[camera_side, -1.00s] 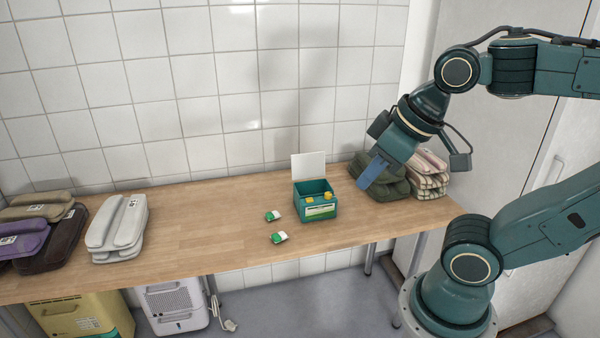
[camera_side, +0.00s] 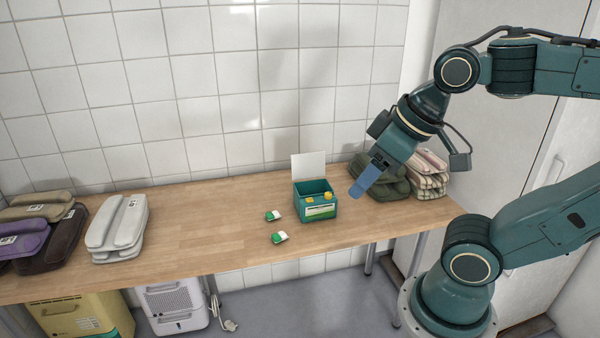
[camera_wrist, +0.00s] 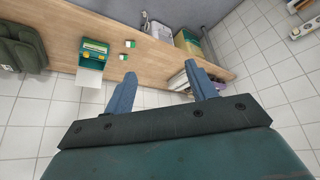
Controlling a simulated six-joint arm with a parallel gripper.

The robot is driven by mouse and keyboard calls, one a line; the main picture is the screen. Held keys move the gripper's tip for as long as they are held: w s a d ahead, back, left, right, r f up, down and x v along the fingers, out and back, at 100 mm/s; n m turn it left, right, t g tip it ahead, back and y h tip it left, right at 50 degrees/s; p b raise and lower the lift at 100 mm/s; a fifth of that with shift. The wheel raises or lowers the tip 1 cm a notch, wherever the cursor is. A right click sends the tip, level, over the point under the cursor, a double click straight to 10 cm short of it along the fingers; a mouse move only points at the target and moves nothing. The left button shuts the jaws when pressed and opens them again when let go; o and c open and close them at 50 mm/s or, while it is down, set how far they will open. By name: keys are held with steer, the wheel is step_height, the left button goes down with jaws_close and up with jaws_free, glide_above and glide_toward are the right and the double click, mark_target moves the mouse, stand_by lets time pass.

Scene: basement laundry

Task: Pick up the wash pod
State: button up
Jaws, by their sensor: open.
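Two small green-and-white wash pods lie on the wooden table, left of a green box. One pod (camera_side: 273,216) is farther back and the other pod (camera_side: 279,237) is nearer the front. In the wrist view they show as a pod (camera_wrist: 130,44) and another pod (camera_wrist: 123,57) beside the box. My gripper (camera_side: 357,193) is open and empty, above the table to the right of the box. In the wrist view its blue fingers (camera_wrist: 167,85) are spread apart with nothing between them.
Folded dark green cloths (camera_side: 385,186) and striped cloths (camera_side: 430,175) are stacked at the right end of the table (camera_side: 210,225). A light grey folded stack (camera_side: 118,226) and purple and brown ones lie at the left.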

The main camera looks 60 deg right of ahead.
steer(key=shift+w, duration=0.1)
steer(key=w+d+f+n+g+y, duration=0.15)
steer(key=w+d+n, duration=0.25)
steer(key=w, duration=0.6)
steer(key=w+d+f+n+g, duration=0.1)
steer(key=w+d+f+n, duration=0.25)
steer(key=w, duration=0.65)
steer(key=w+d+f+n+g+y, duration=0.1)
steer(key=w+d+f+n, duration=0.25)
steer(key=d+f, duration=0.55)
steer(key=w+d+f+n+y, duration=0.2)
steer(key=w+d+f, duration=0.3)
steer(key=f, duration=0.6)
glide_toward(279, 237)
steer(key=shift+w+f+h, duration=0.15)
steer(key=shift+w+f, duration=0.25)
steer(key=shift+f, duration=0.35)
steer(key=shift+w+f+h, duration=0.1)
steer(key=shift+w+f, duration=0.3)
steer(key=shift+f, duration=0.35)
steer(key=shift+f, duration=0.1)
